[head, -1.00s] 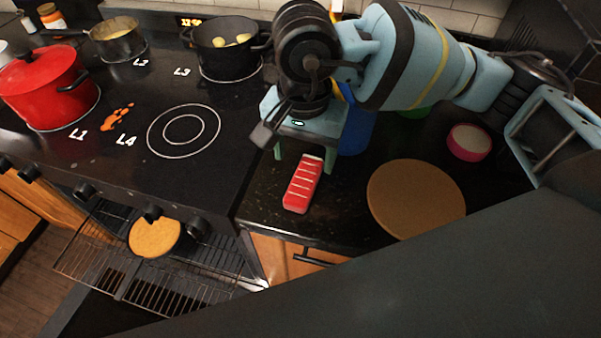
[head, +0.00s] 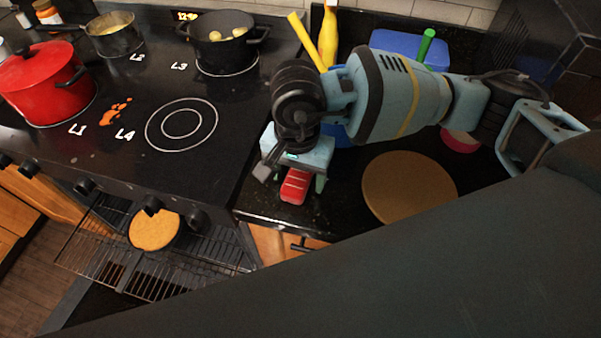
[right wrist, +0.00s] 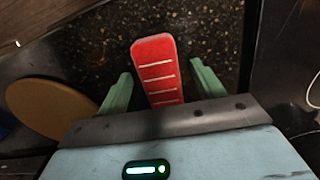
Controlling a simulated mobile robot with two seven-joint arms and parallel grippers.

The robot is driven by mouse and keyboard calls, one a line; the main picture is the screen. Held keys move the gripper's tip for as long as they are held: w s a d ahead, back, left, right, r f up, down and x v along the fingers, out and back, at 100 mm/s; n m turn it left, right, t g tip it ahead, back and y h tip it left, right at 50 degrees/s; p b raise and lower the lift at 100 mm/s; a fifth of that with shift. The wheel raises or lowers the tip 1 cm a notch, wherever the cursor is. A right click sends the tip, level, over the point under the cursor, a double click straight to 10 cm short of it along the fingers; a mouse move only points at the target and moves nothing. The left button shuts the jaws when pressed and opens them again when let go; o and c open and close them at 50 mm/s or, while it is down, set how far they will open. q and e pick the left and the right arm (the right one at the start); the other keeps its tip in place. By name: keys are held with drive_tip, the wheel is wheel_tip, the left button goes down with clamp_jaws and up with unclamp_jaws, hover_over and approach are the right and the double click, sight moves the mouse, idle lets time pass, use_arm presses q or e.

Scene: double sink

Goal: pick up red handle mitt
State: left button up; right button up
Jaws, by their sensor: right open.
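The red handle mitt (head: 294,187) with pale stripes lies on the black counter, right of the stove. My right gripper (head: 298,184) is above it and hides its far part in the head view. In the right wrist view the mitt (right wrist: 157,70) lies between the two green fingers of the right gripper (right wrist: 158,82), with a gap on each side. The fingers are open and do not appear to touch it. My left gripper is not in view.
A round brown board (head: 408,188) lies on the counter right of the mitt. The stove carries a red pot (head: 42,85), a black pot (head: 222,50) and a small pan (head: 113,38). The oven below is open, with a round brown item (head: 154,230) on its rack.

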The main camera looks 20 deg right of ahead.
sight(298, 181)
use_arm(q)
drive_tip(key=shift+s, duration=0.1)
use_arm(e)
drive_tip(key=shift+c, duration=0.5)
drive_tip(key=c, duration=1.1)
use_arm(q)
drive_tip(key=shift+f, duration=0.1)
use_arm(e)
drive_tip(key=shift+r, duration=0.1)
